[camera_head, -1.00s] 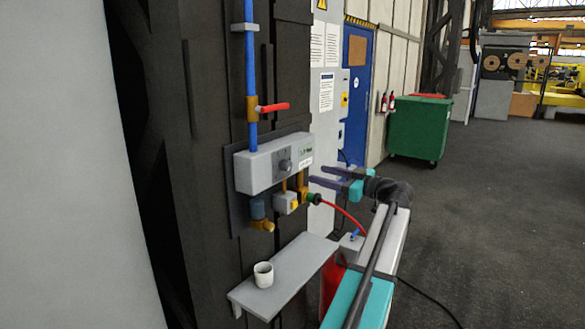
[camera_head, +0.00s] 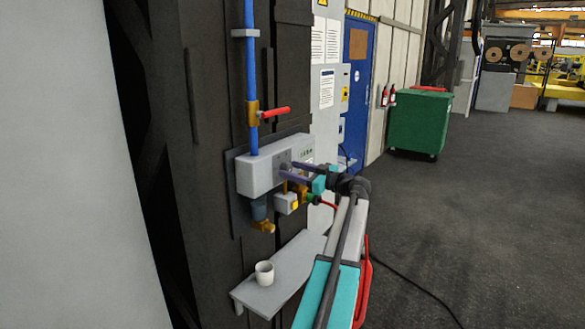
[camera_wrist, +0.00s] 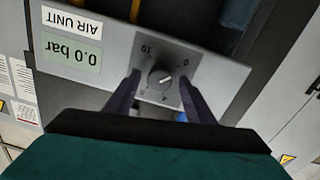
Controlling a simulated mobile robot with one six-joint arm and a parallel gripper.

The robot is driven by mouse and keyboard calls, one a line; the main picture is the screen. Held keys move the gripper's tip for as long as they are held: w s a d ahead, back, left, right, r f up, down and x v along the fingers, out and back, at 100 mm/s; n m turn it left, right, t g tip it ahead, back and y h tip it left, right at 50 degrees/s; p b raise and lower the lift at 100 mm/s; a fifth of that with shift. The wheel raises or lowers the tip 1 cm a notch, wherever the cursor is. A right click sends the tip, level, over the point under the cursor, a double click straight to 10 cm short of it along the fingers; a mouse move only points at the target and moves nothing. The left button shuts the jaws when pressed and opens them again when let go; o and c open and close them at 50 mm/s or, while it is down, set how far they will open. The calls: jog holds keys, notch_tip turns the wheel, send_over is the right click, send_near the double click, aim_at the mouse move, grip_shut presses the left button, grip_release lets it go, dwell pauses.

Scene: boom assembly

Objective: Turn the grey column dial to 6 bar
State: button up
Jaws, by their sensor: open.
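The grey column dial (camera_wrist: 160,78) sits on the front of the grey air unit (camera_head: 262,172), on a plate with a printed scale. In the wrist view the unit appears upside down, and its display (camera_wrist: 73,51) reads 0.0 bar. The dial's white pointer mark points up and to the right in that view, roughly towards the printed 0. My gripper (camera_wrist: 159,80) is open, with one dark finger on each side of the dial. I cannot tell whether the fingers touch it. In the head view my gripper (camera_head: 287,171) is at the unit's front and partly hides the dial.
A red-handled valve (camera_head: 270,113) on a blue pipe is above the unit. Brass fittings (camera_head: 264,226) hang below it. A grey shelf (camera_head: 289,270) with a white cup (camera_head: 264,273) juts out lower down. The floor to the right is open, before a green bin (camera_head: 418,126).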

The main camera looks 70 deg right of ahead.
jog(key=shift+w+d, duration=0.1)
jog(key=shift+w, duration=0.2)
jog(key=shift+c, duration=0.2)
jog(key=c, duration=1)
